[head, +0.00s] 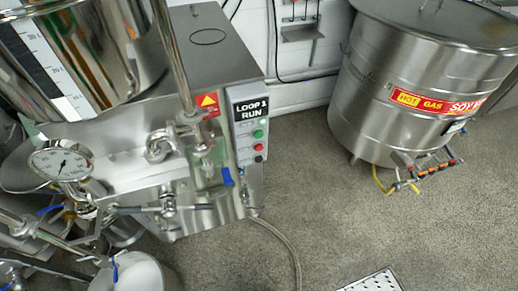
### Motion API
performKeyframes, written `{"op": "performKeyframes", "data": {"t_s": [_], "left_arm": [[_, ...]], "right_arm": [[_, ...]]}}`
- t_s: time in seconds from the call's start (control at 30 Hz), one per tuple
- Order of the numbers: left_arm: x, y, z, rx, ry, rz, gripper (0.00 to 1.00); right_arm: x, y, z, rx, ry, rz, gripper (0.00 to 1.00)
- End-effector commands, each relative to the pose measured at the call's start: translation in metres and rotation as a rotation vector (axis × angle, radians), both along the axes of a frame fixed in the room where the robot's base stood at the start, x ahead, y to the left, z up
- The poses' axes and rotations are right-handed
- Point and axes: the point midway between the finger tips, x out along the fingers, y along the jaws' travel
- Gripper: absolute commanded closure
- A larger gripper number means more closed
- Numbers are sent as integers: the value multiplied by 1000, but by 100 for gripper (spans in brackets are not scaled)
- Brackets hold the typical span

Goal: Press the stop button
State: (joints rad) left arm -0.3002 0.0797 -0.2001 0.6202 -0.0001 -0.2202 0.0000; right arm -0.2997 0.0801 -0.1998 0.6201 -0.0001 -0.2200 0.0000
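A narrow control panel (248,140) is on the side of the steel mill machine (205,60), under a black sign (251,109) that reads "LOOP 1 RUN". A green button (258,134) sits above a red button (258,147) on it. A dark round control (258,158) is below the red one. Any lettering beside the buttons is too small to read. Neither of my grippers is in view, and nothing touches the panel.
Pipes, valves and a pressure gauge (61,164) crowd the left front of the machine. A blue-handled valve (227,177) hangs near the panel. A large steel kettle (395,95) stands at right. Grey floor (330,200) is open between them, with a hose (285,240) and drain grate (375,282).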

Motion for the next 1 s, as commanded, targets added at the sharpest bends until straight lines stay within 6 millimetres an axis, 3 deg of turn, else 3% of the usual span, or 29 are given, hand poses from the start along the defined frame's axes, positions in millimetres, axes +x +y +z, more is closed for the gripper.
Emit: {"op": "performKeyframes", "data": {"t_s": [0.03, 0.1, 1.0], "left_arm": [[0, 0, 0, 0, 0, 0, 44], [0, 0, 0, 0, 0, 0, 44], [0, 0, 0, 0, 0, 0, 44]], "right_arm": [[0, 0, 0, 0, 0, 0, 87], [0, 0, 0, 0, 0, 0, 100], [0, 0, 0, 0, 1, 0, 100]]}}
